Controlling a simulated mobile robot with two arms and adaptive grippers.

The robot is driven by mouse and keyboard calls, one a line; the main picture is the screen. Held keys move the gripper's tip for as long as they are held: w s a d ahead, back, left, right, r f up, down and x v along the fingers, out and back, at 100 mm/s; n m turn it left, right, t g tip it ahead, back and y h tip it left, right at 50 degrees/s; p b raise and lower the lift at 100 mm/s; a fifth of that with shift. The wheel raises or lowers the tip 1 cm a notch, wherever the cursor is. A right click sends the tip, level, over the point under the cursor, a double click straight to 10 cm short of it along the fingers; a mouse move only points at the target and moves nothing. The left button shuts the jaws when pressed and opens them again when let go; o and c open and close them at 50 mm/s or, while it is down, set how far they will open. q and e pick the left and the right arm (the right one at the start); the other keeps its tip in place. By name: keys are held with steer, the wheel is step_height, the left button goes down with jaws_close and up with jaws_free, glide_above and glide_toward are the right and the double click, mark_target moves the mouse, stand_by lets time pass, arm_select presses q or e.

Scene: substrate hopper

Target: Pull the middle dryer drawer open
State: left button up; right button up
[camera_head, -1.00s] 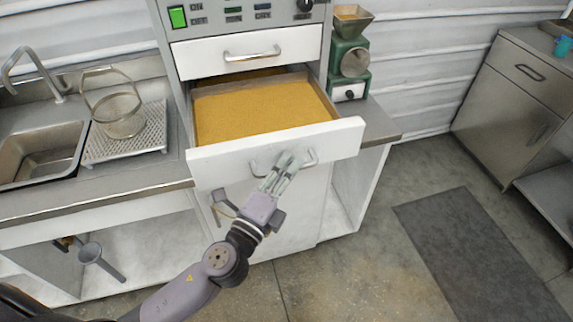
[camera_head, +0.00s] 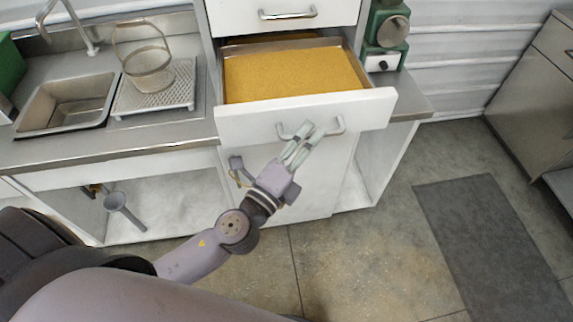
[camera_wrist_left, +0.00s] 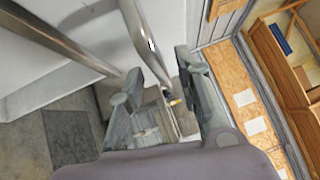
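The middle dryer drawer (camera_head: 255,120) stands pulled out of the white dryer cabinet in the head view. A flat golden, grainy fill (camera_head: 290,77) covers its inside. Its bar handle (camera_head: 337,124) is on the front, partly hidden by my left gripper (camera_head: 308,136). In the left wrist view the left gripper's fingers (camera_wrist_left: 160,95) stand apart. A curved metal bar (camera_wrist_left: 146,42), apparently the handle, runs into the gap between them; I cannot tell whether they touch it. My right gripper is not in view.
The upper drawer (camera_head: 285,14) is closed above. A sink (camera_head: 70,102) and a wire basket (camera_head: 149,70) on a perforated tray are at left. A green machine (camera_head: 386,30) stands at right. The floor in front has free room and a dark mat (camera_head: 490,235).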

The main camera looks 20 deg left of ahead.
arm_select(q)
steer(key=v, duration=0.9)
steer(key=shift+s, duration=0.4)
steer(key=shift+a, duration=0.1)
steer(key=s+a+f+n+g+y, duration=0.1)
steer(key=a+f+n+g+y, duration=0.2)
steer(key=f, duration=1)
steer(key=s+a+f+n+g+y, duration=0.1)
steer(key=a+f+n+g, duration=0.25)
steer(key=f, duration=0.95)
steer(key=s+a+f+n+g+y, duration=0.1)
steer(key=a+f+n+g, duration=0.25)
steer(key=f, duration=0.85)
steer(key=s+a+f+n+g, duration=0.2)
steer(key=s+f+n+g, duration=0.2)
steer(key=s+f, duration=0.85)
steer(key=s+d+f+n+g, duration=0.3)
steer(key=s+f+n, duration=0.3)
steer(key=s, duration=0.7)
step_height(320, 180, down, 3)
steer(key=shift+s+r+g, duration=0.15)
steer(key=shift+s+g, duration=0.2)
steer(key=shift+g, duration=0.15)
